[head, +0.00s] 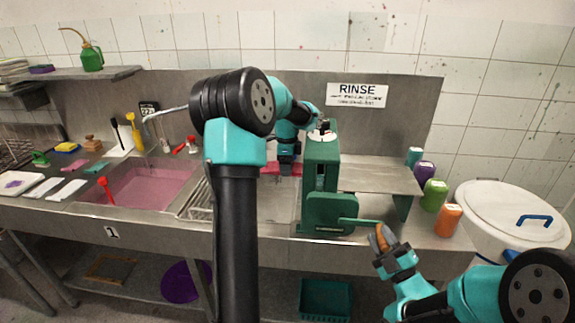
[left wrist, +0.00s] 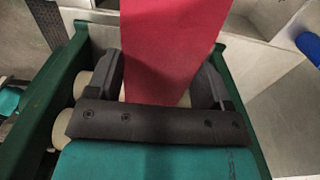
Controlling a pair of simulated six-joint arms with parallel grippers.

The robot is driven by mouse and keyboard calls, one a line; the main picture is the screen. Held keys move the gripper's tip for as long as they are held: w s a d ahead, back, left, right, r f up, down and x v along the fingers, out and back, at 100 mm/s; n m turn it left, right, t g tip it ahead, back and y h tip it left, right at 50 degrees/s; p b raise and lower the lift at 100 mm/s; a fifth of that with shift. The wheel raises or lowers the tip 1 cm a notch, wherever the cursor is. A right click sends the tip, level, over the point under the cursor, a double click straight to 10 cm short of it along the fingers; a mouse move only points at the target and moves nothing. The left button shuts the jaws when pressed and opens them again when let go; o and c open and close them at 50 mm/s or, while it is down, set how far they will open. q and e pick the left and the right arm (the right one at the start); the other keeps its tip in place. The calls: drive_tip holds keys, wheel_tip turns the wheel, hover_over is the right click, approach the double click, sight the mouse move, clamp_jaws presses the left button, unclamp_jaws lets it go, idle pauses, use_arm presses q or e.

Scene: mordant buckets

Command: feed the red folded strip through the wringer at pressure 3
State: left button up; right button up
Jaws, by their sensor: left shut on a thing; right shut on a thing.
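The green wringer (head: 321,178) stands on the counter, with a white dial (head: 322,135) on top whose setting is too small to read. My left gripper (head: 287,167) is beside the wringer's left side, partly hidden by my arm. In the left wrist view, it is shut on the red folded strip (left wrist: 170,45), which lies between its fingers over the cream rollers (left wrist: 83,88). Whether the rollers grip the strip is hidden. The strip's red edge also shows in the head view (head: 270,168). My right gripper (head: 385,246) is shut on the crank's orange handle (head: 382,234) at the wringer's front.
A pink-filled sink (head: 150,186) and wire rack lie left of the wringer. A metal shelf (head: 380,177) is on its right, then purple, green and orange jars (head: 447,220). A white lidded bucket (head: 510,215) stands far right. My left arm blocks part of the counter.

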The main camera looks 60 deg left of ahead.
use_arm(q)
drive_tip(key=shift+w+d, duration=0.1)
drive_tip(key=shift+w, duration=0.05)
use_arm(e)
drive_tip(key=shift+s+a+f, duration=0.2)
drive_tip(key=shift+s, duration=0.05)
idle(0.3)
drive_tip(key=shift+f, duration=0.1)
use_arm(q)
drive_tip(key=shift+r, duration=0.1)
use_arm(e)
drive_tip(key=shift+f+m+t+y, duration=0.3)
drive_tip(key=shift+f+m+t, duration=0.1)
drive_tip(key=shift+m, duration=0.5)
drive_tip(key=shift+o, duration=0.5)
drive_tip(key=shift+s+f+m+t, duration=0.1)
drive_tip(key=shift+f+m+t, duration=0.15)
drive_tip(key=shift+m+t, duration=0.05)
use_arm(q)
drive_tip(key=shift+w+d, duration=0.2)
drive_tip(key=shift+w, duration=0.05)
use_arm(e)
drive_tip(key=shift+s+a, duration=0.1)
